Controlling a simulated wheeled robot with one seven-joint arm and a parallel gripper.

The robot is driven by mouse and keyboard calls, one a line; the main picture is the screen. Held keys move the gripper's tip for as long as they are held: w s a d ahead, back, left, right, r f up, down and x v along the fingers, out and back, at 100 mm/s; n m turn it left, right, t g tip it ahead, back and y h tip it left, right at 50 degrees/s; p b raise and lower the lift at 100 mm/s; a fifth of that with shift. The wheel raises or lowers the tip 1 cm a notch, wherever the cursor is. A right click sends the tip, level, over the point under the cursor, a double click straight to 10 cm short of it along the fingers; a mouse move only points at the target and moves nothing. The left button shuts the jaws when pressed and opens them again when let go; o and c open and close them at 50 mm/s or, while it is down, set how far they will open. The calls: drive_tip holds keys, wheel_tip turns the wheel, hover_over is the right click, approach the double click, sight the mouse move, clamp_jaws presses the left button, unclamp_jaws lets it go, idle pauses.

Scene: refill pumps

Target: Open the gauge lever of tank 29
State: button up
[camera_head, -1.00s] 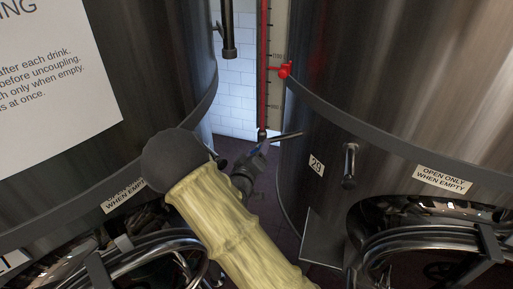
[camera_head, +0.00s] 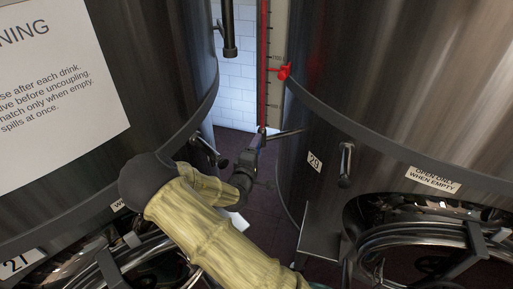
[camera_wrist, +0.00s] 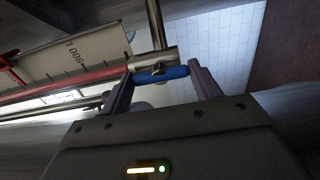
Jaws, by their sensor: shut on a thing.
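A steel fitting (camera_wrist: 153,59) sits at the gauge's lower end, with a pipe running to the tank. The blue gauge lever (camera_wrist: 162,75) lies at this fitting, spanning between the fingers of my gripper (camera_wrist: 163,82). My gripper (camera_head: 256,146) is shut on the lever; in the head view the lever is small and mostly hidden.
Another steel tank with a warning sign (camera_head: 58,78) stands close on the left, leaving a narrow gap where my arm reaches. A short black-tipped handle (camera_head: 209,151) juts from it.

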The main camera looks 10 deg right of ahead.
idle(0.4)
drive_tip(key=o, duration=0.9)
drive_tip(key=shift+a, duration=0.15)
drive_tip(key=shift+o, duration=0.3)
drive_tip(key=b+v, duration=0.4)
drive_tip(key=v, duration=1.3)
drive_tip(key=shift+s, duration=0.2)
drive_tip(key=shift+f, duration=0.1)
